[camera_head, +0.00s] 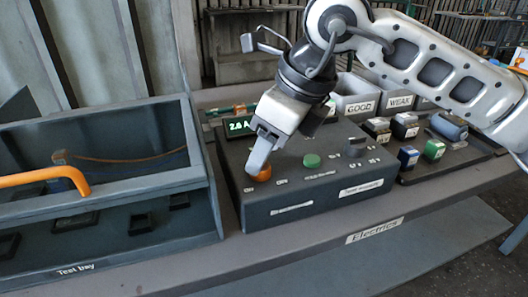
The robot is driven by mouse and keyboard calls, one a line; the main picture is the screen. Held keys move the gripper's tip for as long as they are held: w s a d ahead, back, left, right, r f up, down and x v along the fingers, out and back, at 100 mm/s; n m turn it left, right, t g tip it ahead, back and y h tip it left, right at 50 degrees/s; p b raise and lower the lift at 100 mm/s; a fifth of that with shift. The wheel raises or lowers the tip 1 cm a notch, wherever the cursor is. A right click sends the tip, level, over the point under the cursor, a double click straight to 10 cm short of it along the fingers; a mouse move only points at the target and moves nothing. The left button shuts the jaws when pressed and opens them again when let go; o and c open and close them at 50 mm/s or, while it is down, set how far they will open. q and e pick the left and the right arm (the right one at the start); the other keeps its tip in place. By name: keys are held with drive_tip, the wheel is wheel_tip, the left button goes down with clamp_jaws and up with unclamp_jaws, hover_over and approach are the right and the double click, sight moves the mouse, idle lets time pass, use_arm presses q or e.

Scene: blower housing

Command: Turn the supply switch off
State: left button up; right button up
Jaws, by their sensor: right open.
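The dark supply box (262,212) stands on the bench at the middle of the head view, with a lit green display (238,125) reading about "2.8 A". On its sloped top are an orange round control (260,173), a green round button (311,160) and a dark knob (355,147). My left gripper is out of view.
The test bay (200,180), a blue-grey box with an orange handle (40,178), stands close on the left. Bins marked GOOD (359,107) and WEAK (399,102) stand behind the box. Several small coloured blocks and a cylinder (448,126) lie in a tray at right.

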drive_tip(key=shift+x, duration=0.9)
drive_tip(key=c, duration=1)
drive_tip(key=shift+o, duration=0.2)
